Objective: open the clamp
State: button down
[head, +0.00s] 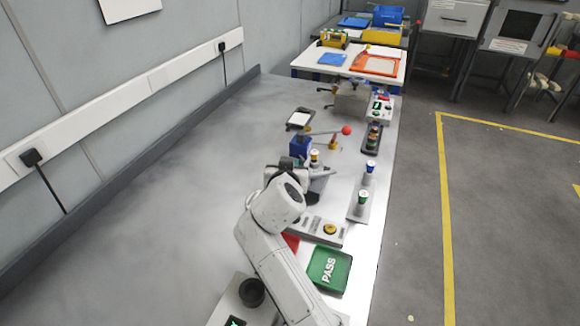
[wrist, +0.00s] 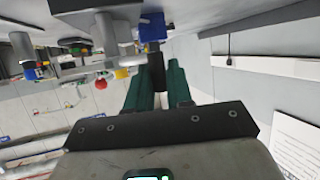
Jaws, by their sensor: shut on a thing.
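In the head view my gripper (head: 292,172) is at the grey metal fixture (head: 320,182) in the middle of the bench, partly hidden by my own wrist. In the wrist view my gripper (wrist: 158,84) has its two green fingers close on either side of a black handle (wrist: 157,70), which looks like the clamp's handle. A blue block (wrist: 152,27) shows just beyond the handle; it also shows in the head view (head: 299,148). A small part with a yellow top (head: 314,155) stands at the fixture. The clamp's jaw is hidden, so I cannot tell its position.
A lever with a red ball (head: 346,130) stands behind the fixture. A panel with a yellow button (head: 330,229) and a green PASS tray (head: 328,270) lie nearer. The bench's left side is clear.

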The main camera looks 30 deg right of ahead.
jog(key=c, duration=1.1)
grip_release()
jog(key=shift+r, duration=0.1)
jog(key=shift+r, duration=0.3)
notch_tip(320, 180, up, 3)
jog(key=shift+f, duration=0.15)
jog(key=s+a+r, duration=0.1)
jog(key=s+r, duration=0.8)
jog(key=s, duration=0.5)
jog(key=shift+a+r, duration=0.2)
jog(key=shift+a, duration=0.2)
